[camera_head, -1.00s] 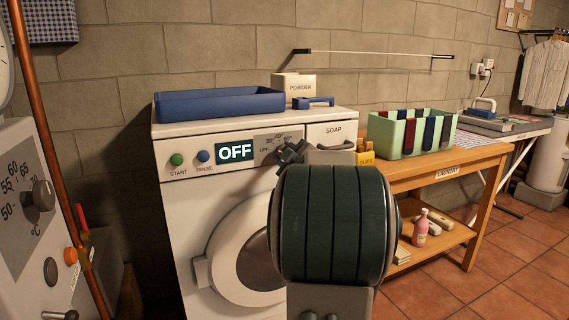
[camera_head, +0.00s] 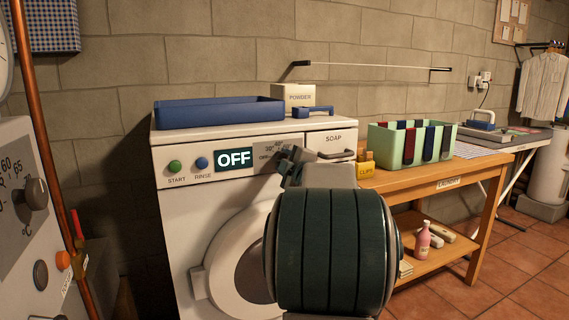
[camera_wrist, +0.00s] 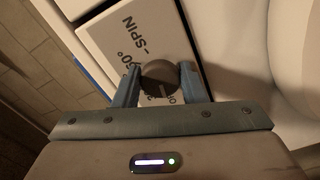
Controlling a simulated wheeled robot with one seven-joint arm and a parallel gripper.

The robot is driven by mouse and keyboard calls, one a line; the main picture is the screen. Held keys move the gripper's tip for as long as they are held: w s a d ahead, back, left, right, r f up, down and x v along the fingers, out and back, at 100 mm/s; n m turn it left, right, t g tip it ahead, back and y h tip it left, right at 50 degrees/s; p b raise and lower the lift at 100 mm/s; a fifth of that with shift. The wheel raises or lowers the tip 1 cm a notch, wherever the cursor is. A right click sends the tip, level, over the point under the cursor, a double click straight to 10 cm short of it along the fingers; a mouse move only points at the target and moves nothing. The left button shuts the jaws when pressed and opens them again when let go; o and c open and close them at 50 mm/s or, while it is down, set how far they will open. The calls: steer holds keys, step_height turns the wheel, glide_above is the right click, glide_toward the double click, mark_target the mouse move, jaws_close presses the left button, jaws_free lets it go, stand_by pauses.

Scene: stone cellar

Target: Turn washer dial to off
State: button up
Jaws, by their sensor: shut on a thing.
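The white washer (camera_head: 172,215) stands against the stone wall. Its display (camera_head: 234,159) reads OFF. In the wrist view, my gripper (camera_wrist: 160,82) has its two fingers on either side of the dark round dial (camera_wrist: 160,76) and is shut on it. The dial plate (camera_wrist: 118,40) shows SPIN and a temperature mark; the marks nearest the dial are partly covered. In the head view, my gripper (camera_head: 294,160) is at the panel, and my arm hides the dial and part of the door.
A blue tray (camera_head: 220,112), a powder box (camera_head: 296,96) and a blue-handled object (camera_head: 313,112) stand on the washer. The soap drawer (camera_head: 334,140) is right of the dial. A wooden table (camera_head: 470,180) with a green bin (camera_head: 395,148) stands at right. A copper pipe (camera_head: 45,150) runs at left.

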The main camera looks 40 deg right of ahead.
steer(key=o, duration=1)
steer(key=shift+p+v, duration=0.85)
steer(key=shift+v, duration=6.05)
